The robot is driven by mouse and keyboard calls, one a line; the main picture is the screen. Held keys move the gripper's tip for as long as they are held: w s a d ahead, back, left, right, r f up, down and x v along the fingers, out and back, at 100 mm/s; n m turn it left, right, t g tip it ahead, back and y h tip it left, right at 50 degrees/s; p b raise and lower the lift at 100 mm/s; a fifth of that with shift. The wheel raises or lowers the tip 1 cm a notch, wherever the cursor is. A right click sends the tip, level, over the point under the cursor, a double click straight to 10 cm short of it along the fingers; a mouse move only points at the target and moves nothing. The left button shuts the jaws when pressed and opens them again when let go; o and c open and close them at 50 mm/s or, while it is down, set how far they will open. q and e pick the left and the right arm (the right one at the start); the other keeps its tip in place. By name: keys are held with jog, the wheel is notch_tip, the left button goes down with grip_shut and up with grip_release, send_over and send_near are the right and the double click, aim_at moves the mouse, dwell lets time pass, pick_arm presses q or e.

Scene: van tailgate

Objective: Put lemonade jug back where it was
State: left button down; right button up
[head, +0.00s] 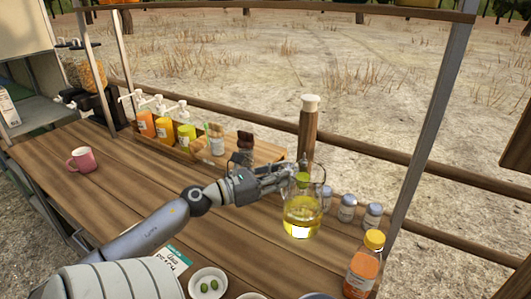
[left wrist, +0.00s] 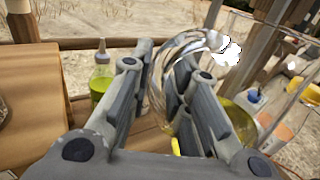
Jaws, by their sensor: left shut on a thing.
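The lemonade jug (head: 301,216) is clear glass with yellow liquid in its lower part. It is near the right side of the wooden counter in the head view. My left gripper (head: 284,179) reaches in from the left and is shut on the jug's handle side. In the left wrist view, the jug's clear glass (left wrist: 163,85) lies between the two fingers (left wrist: 158,100), with yellow behind the right finger. The jug looks upright; I cannot tell whether its base touches the counter. My right gripper is not in view.
Several small shakers (head: 348,209) stand right of the jug, and an orange bottle (head: 362,268) stands nearer. A tall wooden mill (head: 308,135) and a green-yellow bottle (left wrist: 101,85) are close by. The counter around the pink mug (head: 82,160) is clear.

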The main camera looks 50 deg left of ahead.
pick_arm(q)
jog(key=w+d+f, duration=0.2)
jog(key=w+f, duration=0.2)
jog(key=f, duration=0.4)
jog(key=shift+w+d+f+b, duration=0.15)
jog(key=shift+d+f+b, duration=0.2)
jog(key=shift+b, duration=0.1)
jog(key=c, duration=1.7)
grip_release()
jog(key=shift+f, duration=0.3)
jog(key=shift+c, duration=0.2)
jog(key=o, duration=0.4)
jog(key=shift+r, duration=0.1)
